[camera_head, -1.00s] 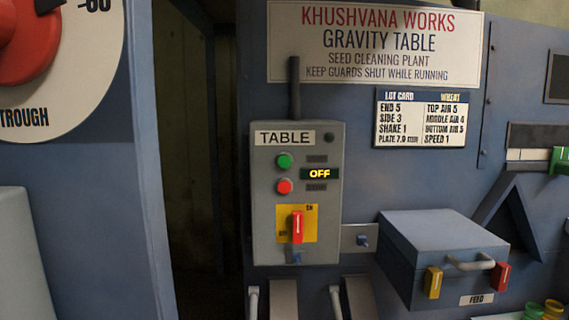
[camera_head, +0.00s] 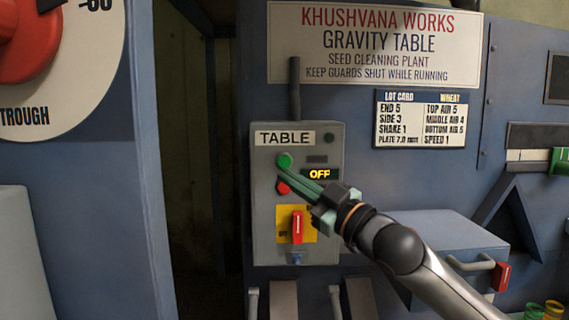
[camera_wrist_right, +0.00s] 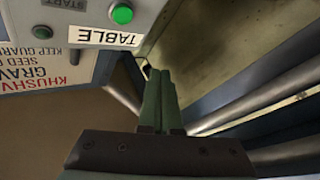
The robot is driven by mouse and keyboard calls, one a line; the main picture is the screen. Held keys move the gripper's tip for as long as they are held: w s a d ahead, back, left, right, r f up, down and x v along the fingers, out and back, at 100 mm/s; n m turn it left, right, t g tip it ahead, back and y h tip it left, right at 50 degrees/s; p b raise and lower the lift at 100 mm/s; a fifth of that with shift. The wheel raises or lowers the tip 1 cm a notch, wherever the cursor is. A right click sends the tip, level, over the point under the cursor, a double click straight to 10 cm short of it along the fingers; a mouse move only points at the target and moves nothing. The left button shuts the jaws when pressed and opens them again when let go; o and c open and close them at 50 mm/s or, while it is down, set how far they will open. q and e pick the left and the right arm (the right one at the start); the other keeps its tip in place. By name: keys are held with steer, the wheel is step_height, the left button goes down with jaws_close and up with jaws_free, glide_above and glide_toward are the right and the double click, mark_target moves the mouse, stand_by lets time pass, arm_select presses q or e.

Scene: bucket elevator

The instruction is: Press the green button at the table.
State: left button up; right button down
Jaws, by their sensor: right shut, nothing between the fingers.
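The green button (camera_head: 284,161) is on the upper left of the grey control box labelled TABLE (camera_head: 263,220). It also shows near the top of the right wrist view (camera_wrist_right: 122,14). My right gripper (camera_head: 284,174) reaches in from the lower right, its green fingers shut and empty. In the head view its tips appear just below the green button and partly over the red button (camera_head: 282,188). In the wrist view the fingers look apart from the green button. The display (camera_head: 319,174) reads OFF. My left gripper is not in view.
A red rotary switch (camera_head: 297,228) on a yellow plate sits below the buttons. A blue feed box (camera_head: 430,228) with a handle juts out at the right, partly behind my arm. A dark gap (camera_head: 190,180) lies left of the control box.

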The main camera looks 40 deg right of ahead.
mark_target(284, 162)
stand_by(0.3)
steer(key=w+d+p, duration=0.3)
steer(key=w+d, duration=0.2)
steer(key=w, duration=0.1)
steer(key=shift+w+d, duration=0.35)
steer(key=shift+w, duration=0.05)
stand_by(1.9)
steer(key=shift+w+d+r+p, duration=0.1)
steer(key=shift+w+d+p, duration=0.1)
steer(key=shift+p, duration=0.35)
steer(key=shift+w, duration=0.15)
